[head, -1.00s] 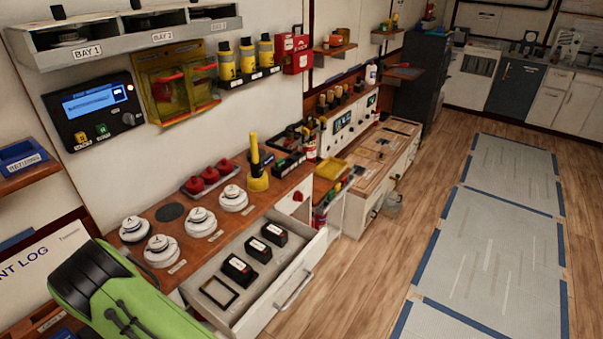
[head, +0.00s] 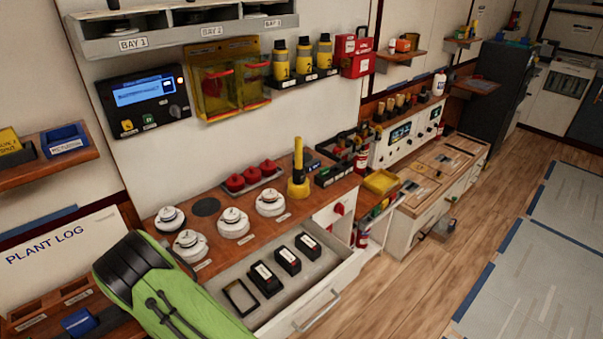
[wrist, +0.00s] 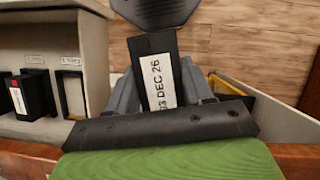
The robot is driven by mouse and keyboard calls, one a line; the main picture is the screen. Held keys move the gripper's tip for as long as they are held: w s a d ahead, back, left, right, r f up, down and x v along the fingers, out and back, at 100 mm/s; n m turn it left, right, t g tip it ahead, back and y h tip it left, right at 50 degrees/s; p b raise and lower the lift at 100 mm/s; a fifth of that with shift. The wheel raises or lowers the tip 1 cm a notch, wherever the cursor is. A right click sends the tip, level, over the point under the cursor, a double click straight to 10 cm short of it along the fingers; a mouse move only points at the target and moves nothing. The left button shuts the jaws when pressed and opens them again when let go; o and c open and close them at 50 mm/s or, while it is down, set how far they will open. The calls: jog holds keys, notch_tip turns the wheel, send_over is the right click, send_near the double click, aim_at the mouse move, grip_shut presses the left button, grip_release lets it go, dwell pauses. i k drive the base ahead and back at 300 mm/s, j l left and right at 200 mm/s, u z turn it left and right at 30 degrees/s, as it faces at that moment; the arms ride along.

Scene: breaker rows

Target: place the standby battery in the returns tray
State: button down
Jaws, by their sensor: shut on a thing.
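My gripper (wrist: 160,95) is shut on a black battery, the standby battery (wrist: 156,48), with a white label reading "DEC 26" in the wrist view. The battery stands up between the fingers. In the head view my gripper and the battery are hidden behind my green arm. The returns tray (head: 66,149) is a small blue open tray with a white label, on the wooden shelf at the left of the head view. It looks empty and stands apart from my arm.
The open drawer (head: 335,290) holds three black batteries and an empty frame (head: 240,297). White round detectors (head: 233,223) and a yellow torch (head: 298,175) stand on the counter.

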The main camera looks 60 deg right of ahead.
aim_at(381, 183)
jog(key=k+l, duration=0.1)
jog(key=l, duration=1.3)
jog(key=k+l, duration=0.15)
jog(key=l, duration=1.2)
jog(key=k+l+u, duration=0.1)
jog(key=l, duration=0.6)
jog(key=k+l, duration=0.15)
jog(key=l, duration=0.5)
jog(key=k+l, duration=0.1)
jog(key=l, duration=0.6)
